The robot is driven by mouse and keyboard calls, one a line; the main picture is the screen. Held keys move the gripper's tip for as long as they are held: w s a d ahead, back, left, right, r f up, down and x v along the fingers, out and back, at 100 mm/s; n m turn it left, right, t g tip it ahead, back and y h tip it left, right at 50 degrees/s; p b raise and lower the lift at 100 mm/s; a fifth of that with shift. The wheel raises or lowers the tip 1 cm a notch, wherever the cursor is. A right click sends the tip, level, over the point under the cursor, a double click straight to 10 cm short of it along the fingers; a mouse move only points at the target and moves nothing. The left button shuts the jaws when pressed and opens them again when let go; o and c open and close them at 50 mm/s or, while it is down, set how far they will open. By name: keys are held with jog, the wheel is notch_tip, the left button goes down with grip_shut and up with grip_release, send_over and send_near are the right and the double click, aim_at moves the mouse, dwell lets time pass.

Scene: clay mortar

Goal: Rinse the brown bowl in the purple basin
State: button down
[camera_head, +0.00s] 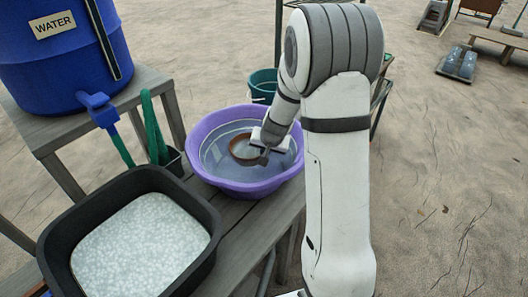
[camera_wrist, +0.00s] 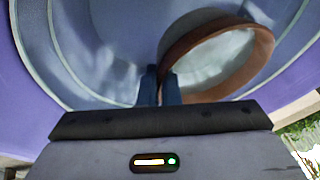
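The purple basin (camera_head: 247,189) stands on the wooden bench and holds water. The brown bowl (camera_head: 231,148) is inside it, at or in the water; how deep cannot be told. My gripper (camera_head: 262,155) reaches into the basin at the bowl's right side. In the wrist view, the two dark fingers (camera_wrist: 162,75) are close together with the rim of the brown bowl (camera_wrist: 264,52) running in between them, so my gripper looks shut on the rim. The bowl appears tilted there. The basin's purple wall (camera_wrist: 25,95) surrounds it.
A black tub (camera_head: 205,262) with pale speckled contents stands left of the basin. A blue water barrel (camera_head: 62,75) with a tap is on a raised stand. A green bucket (camera_head: 262,84) is behind the basin. A small dark holder (camera_head: 173,163) sits close by at left.

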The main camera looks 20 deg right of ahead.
notch_tip(320, 180, up, 12)
jog(key=p, duration=1)
jog(key=shift+r, duration=0.2)
dwell(0.6)
